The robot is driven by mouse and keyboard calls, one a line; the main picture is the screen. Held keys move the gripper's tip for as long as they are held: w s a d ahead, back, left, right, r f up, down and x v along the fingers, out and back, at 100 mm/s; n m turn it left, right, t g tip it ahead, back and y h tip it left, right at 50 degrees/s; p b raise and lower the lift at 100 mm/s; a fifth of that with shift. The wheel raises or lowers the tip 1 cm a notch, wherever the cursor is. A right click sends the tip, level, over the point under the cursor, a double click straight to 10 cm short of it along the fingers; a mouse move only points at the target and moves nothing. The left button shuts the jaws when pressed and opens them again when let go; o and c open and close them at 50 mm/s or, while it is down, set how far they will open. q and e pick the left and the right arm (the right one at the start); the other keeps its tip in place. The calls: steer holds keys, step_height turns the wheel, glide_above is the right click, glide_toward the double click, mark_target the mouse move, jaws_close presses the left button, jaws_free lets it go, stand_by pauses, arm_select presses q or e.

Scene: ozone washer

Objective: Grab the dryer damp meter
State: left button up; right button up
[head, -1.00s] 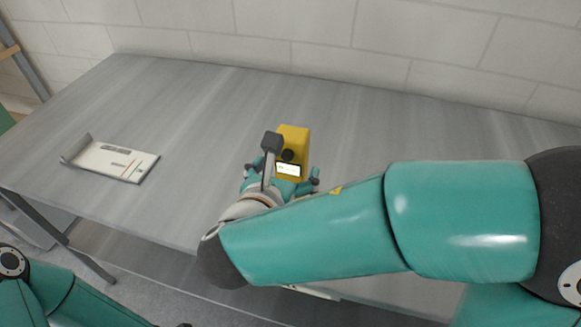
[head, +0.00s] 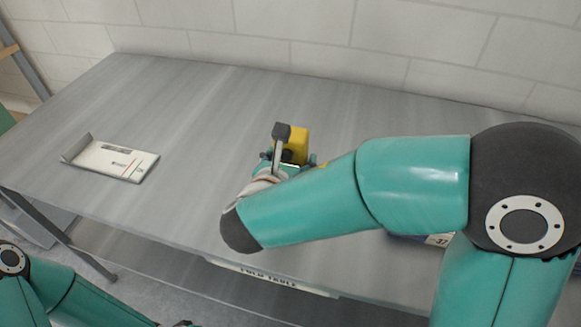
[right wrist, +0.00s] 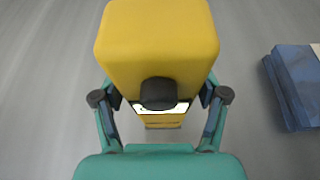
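The dryer damp meter (head: 301,144) is a yellow block standing on the grey table, with a black knob and a lit display. My right gripper (head: 290,163) is at it, and the wrist partly hides its lower front. In the right wrist view the yellow meter (right wrist: 157,40) fills the upper middle. The right gripper's fingers (right wrist: 160,98) are spread on either side of it, with the knob and display between them. They look apart from its sides, though contact lower down is hidden. Only part of my left arm shows at the lower left, without a clear gripper.
A white tray-like device (head: 112,162) with a raised end lies on the left of the table (head: 190,120). A blue item (right wrist: 295,88) lies to the right of the meter in the wrist view. A brick wall (head: 300,40) stands behind. The table behind the meter is clear.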

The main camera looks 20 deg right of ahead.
steer(key=c, duration=0.9)
steer(key=shift+r, duration=0.1)
